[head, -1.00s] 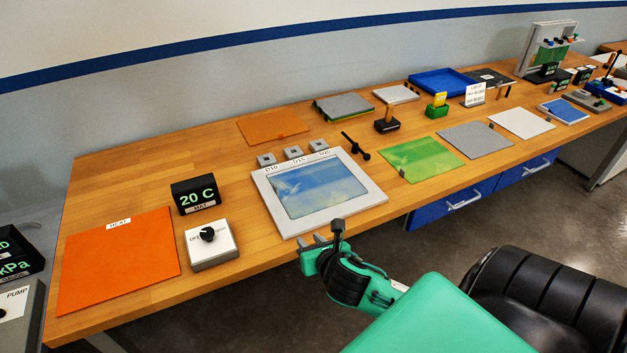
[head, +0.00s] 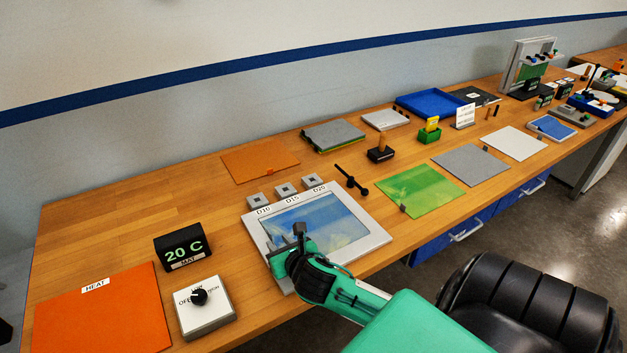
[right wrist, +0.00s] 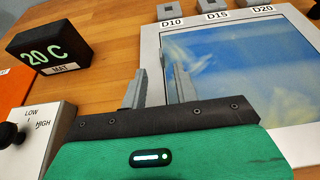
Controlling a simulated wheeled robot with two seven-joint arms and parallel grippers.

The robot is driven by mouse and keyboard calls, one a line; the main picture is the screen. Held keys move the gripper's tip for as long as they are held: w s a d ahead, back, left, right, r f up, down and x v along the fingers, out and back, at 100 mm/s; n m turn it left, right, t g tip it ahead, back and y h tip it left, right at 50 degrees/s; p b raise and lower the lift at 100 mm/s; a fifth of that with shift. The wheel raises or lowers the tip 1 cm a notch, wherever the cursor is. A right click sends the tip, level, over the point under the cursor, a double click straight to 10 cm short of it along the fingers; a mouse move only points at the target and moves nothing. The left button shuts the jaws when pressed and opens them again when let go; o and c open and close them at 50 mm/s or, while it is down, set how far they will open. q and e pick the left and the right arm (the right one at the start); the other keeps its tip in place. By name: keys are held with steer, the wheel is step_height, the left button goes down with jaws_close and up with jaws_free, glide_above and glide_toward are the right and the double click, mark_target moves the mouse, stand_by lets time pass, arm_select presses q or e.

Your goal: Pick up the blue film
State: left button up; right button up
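A glossy blue film-like sheet (head: 325,222) fills the window of a light grey frame (head: 372,250) labelled D10, D15 and D20. It also shows in the right wrist view (right wrist: 235,70), with pale reflections. I cannot tell whether the sheet is loose in the frame. My right gripper (head: 284,254) is over the frame's front left part and hides some of it. In the right wrist view its two grey fingers (right wrist: 159,88) stand apart with nothing between them, by the frame's left side. My left gripper is not in view.
A 20 C mat display (head: 183,247), a knob box (head: 204,318) and an orange heat mat (head: 95,310) lie left. A green sheet (head: 425,192) and a black-handled tool (head: 351,181) lie right. A smaller blue panel (head: 552,128) is far right. The back left wood is bare.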

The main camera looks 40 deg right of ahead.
mark_target(271, 235)
steer(key=shift+w+d+f, duration=0.15)
steer(key=shift+w+f, duration=0.1)
steer(key=shift+w, duration=0.4)
steer(key=shift+w+d+f, duration=0.1)
steer(key=shift+w+f, duration=0.05)
steer(key=shift+w, duration=0.1)
steer(key=shift+w+d+f, duration=0.1)
steer(key=shift+w, duration=0.2)
steer(key=p+x, duration=0.1)
steer(key=x, duration=0.2)
steer(key=shift+w+f, duration=0.15)
steer(key=shift+w+d+f, duration=0.1)
steer(key=shift+w+f, duration=0.15)
steer(key=shift+w, duration=0.2)
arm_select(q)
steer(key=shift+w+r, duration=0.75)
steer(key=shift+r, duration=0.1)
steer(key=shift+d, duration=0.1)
arm_select(e)
jaws_close()
